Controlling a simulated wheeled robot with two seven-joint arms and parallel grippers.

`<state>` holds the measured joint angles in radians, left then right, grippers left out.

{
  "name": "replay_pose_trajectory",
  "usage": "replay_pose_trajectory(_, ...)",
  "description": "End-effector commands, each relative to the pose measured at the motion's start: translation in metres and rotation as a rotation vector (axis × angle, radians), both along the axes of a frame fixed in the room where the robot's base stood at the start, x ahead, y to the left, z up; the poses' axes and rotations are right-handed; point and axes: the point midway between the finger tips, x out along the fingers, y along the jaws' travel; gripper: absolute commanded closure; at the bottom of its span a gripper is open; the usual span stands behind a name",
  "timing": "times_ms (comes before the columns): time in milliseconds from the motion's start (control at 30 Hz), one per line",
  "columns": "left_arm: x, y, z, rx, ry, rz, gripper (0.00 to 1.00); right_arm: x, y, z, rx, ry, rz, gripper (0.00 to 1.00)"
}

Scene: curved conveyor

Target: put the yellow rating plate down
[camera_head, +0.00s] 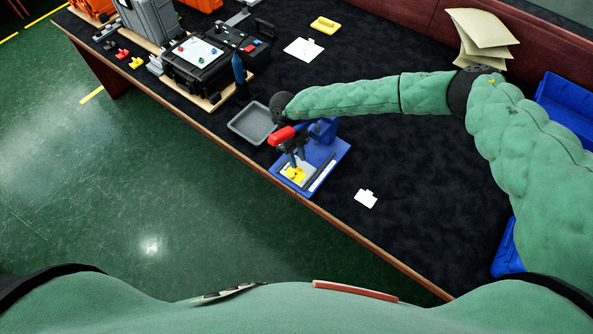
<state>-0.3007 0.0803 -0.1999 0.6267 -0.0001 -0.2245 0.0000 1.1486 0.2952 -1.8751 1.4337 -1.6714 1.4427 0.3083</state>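The yellow rating plate (295,174) shows as a small yellow patch on a pale square area of a blue fixture (322,180) near the table's front edge. My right arm reaches in from the right, and its wrist is above the fixture. My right gripper (296,164) points down at the plate, with its dark fingers partly covering it. I cannot tell whether the fingers grip the plate or only stand over it. A red part (281,136) shows just above the fingers. My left gripper is out of view.
A grey tray (252,122) lies left of the fixture. A black open case (205,72) stands further left. A white card (366,199) lies to the right, another (304,49) at the back near a yellow dish (325,25). Blue bins (566,103) stand at right. The dark tabletop's middle is clear.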

Motion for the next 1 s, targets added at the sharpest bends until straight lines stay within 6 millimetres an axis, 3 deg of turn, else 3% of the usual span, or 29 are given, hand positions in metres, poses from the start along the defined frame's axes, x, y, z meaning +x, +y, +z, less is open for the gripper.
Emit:
replay_pose_trajectory(133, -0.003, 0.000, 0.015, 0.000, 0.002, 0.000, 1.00, -0.008, -0.005, -0.015, -0.001, 0.002, -0.002, 0.69)
replay_pose_trajectory(433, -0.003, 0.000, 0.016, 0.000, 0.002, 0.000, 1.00, -0.010, -0.008, -0.027, -0.002, 0.001, -0.002, 0.69)
replay_pose_trajectory(600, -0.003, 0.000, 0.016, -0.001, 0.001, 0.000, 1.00, -0.010, -0.008, -0.027, -0.002, 0.001, -0.002, 1.00)
replay_pose_trajectory(1000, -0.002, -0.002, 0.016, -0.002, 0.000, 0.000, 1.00, -0.011, -0.008, -0.028, -0.002, 0.002, -0.001, 1.00)
